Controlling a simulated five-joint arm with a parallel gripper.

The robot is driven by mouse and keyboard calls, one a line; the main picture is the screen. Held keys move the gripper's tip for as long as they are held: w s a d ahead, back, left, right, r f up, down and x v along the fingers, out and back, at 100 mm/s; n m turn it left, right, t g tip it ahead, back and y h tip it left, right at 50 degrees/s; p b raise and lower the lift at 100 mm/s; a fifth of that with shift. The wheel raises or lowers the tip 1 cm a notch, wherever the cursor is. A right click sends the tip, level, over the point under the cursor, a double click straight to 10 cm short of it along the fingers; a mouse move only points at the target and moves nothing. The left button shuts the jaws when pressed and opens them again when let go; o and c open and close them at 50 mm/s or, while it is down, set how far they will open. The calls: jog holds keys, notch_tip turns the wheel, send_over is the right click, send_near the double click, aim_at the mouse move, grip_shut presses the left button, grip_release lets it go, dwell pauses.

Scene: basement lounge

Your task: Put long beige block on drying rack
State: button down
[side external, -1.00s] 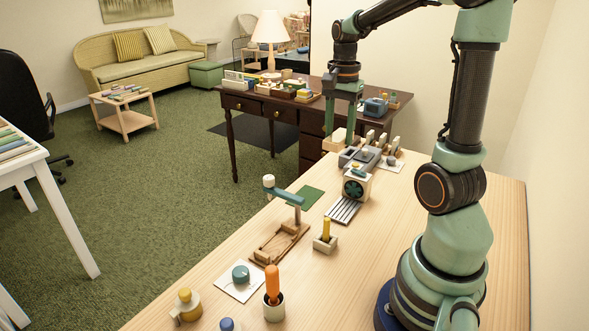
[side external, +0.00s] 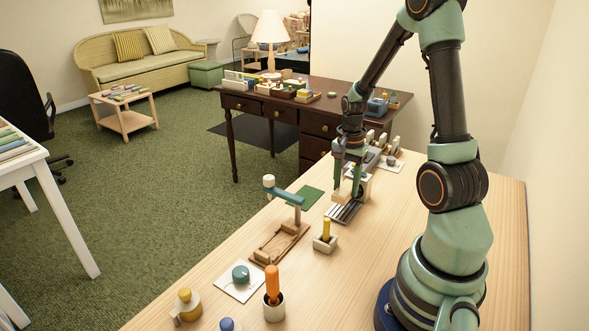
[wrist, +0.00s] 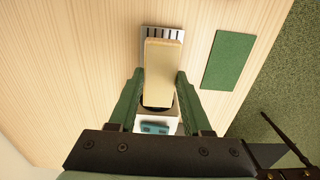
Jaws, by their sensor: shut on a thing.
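My gripper (side external: 348,182) is shut on the long beige block (wrist: 162,65), with one green finger on each side of it. In the side view the block (side external: 343,192) shows low between the fingers, above the drying rack. The drying rack (side external: 342,214) is a grey slatted piece lying on the wooden table. In the wrist view the far end of the rack (wrist: 162,32) shows beyond the block, and the block covers the rest. I cannot tell whether the block touches the rack.
A white box with a dark round front (side external: 365,186) stands just behind the rack. A green mat (side external: 308,196) lies to the left. A teal-armed stand (side external: 284,197) and a small holder with a yellow peg (side external: 325,240) are nearer the camera. The table's right side is clear.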

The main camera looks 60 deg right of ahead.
aim_at(343, 209)
jog(key=shift+f, duration=2.15)
jog(key=shift+f, duration=0.15)
jog(key=shift+c, duration=1.7)
grip_release()
